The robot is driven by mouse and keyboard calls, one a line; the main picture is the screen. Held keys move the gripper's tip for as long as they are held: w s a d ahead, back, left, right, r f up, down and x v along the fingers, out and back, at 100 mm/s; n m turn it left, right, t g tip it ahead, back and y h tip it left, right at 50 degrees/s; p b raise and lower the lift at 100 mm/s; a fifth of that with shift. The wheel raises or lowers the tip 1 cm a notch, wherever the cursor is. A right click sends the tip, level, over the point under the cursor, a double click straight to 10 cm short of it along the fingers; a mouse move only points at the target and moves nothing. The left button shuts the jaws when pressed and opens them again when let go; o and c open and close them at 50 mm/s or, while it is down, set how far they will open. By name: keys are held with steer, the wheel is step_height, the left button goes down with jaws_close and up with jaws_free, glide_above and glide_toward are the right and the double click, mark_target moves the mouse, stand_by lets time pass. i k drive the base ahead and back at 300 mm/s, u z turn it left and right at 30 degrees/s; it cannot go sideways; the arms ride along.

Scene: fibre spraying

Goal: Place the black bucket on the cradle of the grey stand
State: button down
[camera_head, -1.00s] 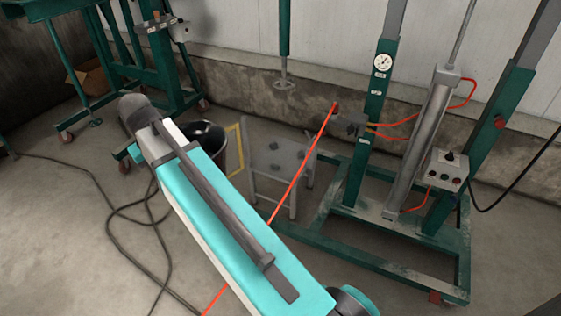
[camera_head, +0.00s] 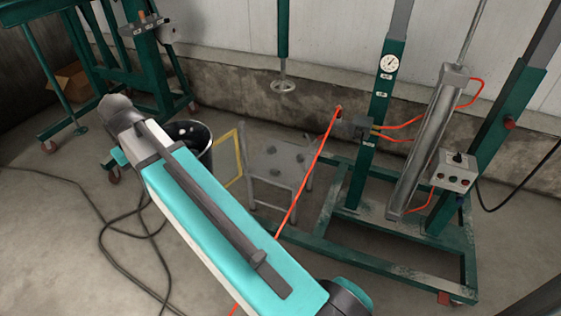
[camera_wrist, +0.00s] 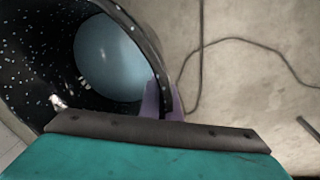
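In the head view the black bucket (camera_head: 203,136) stands partly behind my arm, with its upper rim and right side showing. The grey stand (camera_head: 276,168) is to its right, with small dark supports on its top and nothing resting on them. In the wrist view the bucket's curved dark rim (camera_wrist: 140,38) and speckled inner wall fill the upper left, with a rounded blue-grey area inside. My gripper (camera_wrist: 165,103) is at the rim, where a purplish finger part touches or overlaps it.
A yellow frame (camera_head: 228,160) stands between bucket and grey stand. A green press frame (camera_head: 355,170) with a gauge and cylinder is at the right. A red hose (camera_head: 312,175) crosses in front of the grey stand. Dark cables (camera_head: 120,232) lie on the floor at left.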

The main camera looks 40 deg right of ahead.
mark_target(283, 160)
steer(key=i, duration=1.35)
steer(key=u, duration=0.05)
